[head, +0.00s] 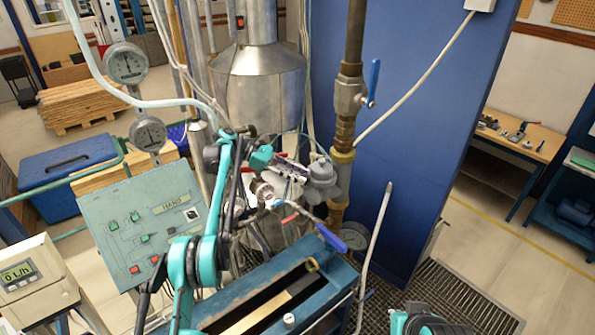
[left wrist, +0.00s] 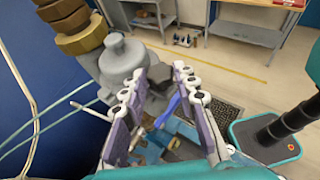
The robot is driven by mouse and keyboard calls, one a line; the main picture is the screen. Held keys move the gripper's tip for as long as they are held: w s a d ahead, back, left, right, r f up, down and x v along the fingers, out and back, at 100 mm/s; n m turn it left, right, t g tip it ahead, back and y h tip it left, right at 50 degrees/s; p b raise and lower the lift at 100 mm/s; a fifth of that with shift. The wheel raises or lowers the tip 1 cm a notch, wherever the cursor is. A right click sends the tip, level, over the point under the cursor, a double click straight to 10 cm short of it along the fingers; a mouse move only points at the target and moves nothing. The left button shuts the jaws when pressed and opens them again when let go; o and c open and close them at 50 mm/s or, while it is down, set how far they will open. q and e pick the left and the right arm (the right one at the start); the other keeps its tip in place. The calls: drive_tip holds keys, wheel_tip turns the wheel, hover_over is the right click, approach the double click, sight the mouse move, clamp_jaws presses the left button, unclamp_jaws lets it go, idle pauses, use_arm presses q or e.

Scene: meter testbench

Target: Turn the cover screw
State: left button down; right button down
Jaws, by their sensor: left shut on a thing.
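The grey water meter (head: 322,172) sits on the pipework right of centre in the head view. It shows large in the left wrist view (left wrist: 122,58), below brass fittings. My left gripper (head: 300,170) reaches in from the left and is at the meter's side. In the left wrist view its purple, white-studded fingers (left wrist: 161,82) are closed on a dark grey part (left wrist: 158,76) beside the meter body, which looks like the cover screw. The fingers hide much of it, so its turn angle cannot be told. My right gripper's jaws are not visible.
A blue-handled lever (head: 332,237) lies just below the meter, close to my gripper. A blue bench frame (head: 270,297) stands in front. A vertical pipe with a valve (head: 350,95) rises above the meter. A green control panel (head: 140,228) stands left.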

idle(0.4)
use_arm(q)
drive_tip(key=c, duration=1.2)
unclamp_jaws()
drive_tip(key=shift+o, duration=0.2)
